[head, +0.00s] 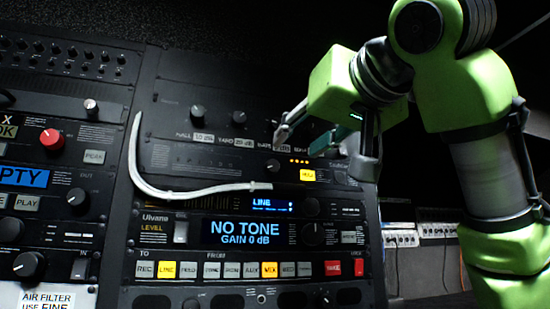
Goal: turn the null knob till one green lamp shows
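The upper rack panel (180,150) has a row of dark knobs, including one at its left (197,112) and one beside it (239,117). I cannot read a null label on any knob. A short row of amber lamps (299,161) is lit on this panel, above a lit yellow button (308,175). I see no green lamp lit. My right gripper (295,146) is in front of the panel's right part, just above the amber lamps. Its two fingers are apart, and it hides part of the panel. I cannot tell whether it touches a knob. My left gripper is not in view.
A white curved cable (150,183) crosses the panel's left and lower edge. Below is a unit with a blue "NO TONE" display (241,232) and a row of buttons. Small white boxes (437,230) stand at right.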

